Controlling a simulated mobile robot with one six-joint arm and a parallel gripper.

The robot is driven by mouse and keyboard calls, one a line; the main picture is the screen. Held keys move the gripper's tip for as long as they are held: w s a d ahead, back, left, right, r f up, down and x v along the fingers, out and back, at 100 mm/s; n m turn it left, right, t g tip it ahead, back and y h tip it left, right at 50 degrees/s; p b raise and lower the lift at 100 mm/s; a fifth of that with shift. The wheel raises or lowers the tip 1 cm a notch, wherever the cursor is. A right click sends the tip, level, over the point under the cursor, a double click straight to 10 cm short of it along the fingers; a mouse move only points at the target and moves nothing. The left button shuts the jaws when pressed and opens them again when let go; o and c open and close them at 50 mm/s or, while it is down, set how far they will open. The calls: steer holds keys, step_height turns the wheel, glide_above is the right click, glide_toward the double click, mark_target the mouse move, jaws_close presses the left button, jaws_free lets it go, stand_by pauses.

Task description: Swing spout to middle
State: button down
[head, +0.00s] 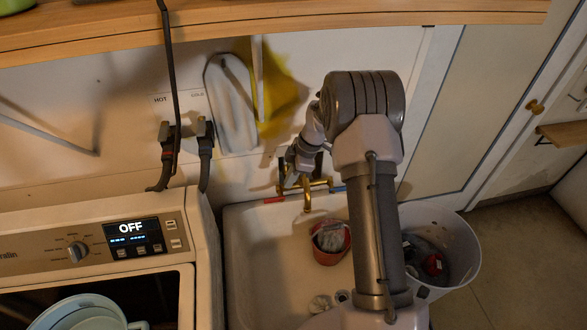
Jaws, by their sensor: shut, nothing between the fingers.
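The utility sink (262,285) stands in the middle, to the right of the washing machine. A brass faucet spout (307,199) shows at the sink's back wall, below my arm. Its tip points toward the front of the basin. My gripper (292,180) is at the faucet, just left of the spout, shut and empty. My wrist and arm hide part of the faucet body, so I cannot tell whether the fingers touch the spout.
A red pot (331,252) sits in the basin. A white bin (462,255) with items in it stands right of the sink. The washing machine (95,245) is at left, with hoses (170,150) behind it. A wooden shelf (250,20) runs above.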

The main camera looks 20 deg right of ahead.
mark_target(305, 186)
steer(key=d, duration=0.1)
steer(key=s+d, duration=0.1)
steer(key=d, duration=0.1)
steer(key=shift+d+f, duration=0.15)
steer(key=shift+d, duration=0.05)
